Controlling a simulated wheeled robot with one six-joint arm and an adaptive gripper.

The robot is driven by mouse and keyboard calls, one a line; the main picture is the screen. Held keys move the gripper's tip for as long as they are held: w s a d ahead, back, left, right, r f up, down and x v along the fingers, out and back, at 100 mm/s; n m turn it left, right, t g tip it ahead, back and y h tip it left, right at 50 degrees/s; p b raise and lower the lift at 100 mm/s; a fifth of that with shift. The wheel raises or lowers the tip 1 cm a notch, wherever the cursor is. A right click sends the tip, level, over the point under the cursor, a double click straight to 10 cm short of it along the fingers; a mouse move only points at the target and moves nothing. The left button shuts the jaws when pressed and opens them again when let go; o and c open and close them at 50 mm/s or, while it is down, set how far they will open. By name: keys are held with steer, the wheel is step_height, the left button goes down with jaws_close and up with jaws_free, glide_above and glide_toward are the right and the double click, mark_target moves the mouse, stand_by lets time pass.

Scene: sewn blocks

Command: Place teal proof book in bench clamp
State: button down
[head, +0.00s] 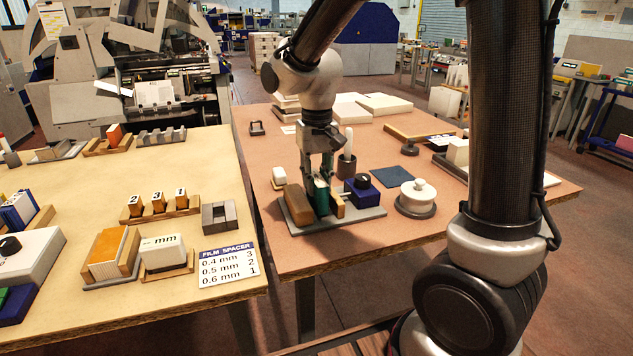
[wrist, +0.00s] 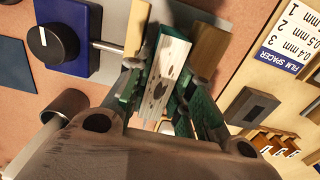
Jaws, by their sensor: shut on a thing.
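The teal proof book (head: 321,196) is upright, held in my gripper (head: 318,178). The wrist view shows the book's pale page edge (wrist: 166,72) between the green-grey fingers of my gripper (wrist: 166,92). The bench clamp has a grey base plate (head: 345,220), a brown block (head: 297,203) on the left, a tan jaw (head: 339,207) and a blue housing (head: 364,194) with a black knob. In the wrist view, the tan jaw (wrist: 138,28) and the block (wrist: 212,48) stand either side of the book. Whether the book touches the base is hidden.
A dark cup with a white stick (head: 347,164) stands just behind the clamp. A white round-topped pot (head: 417,196) and a blue mat (head: 392,177) lie to the right. The left bench (head: 215,150) holds numbered blocks and a film spacer card (head: 228,265).

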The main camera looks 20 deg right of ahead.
mark_target(317, 177)
steer(key=shift+f, duration=0.2)
steer(key=shift+f, duration=0.15)
steer(key=c, duration=1.3)
jaws_free()
steer(key=shift+o, duration=0.2)
step_height(317, 177, up, 11)
steer(key=s+d+t, duration=0.4)
steer(key=s+d, duration=1.1)
steer(key=s, duration=0.4)
steer(key=shift+r, duration=0.4)
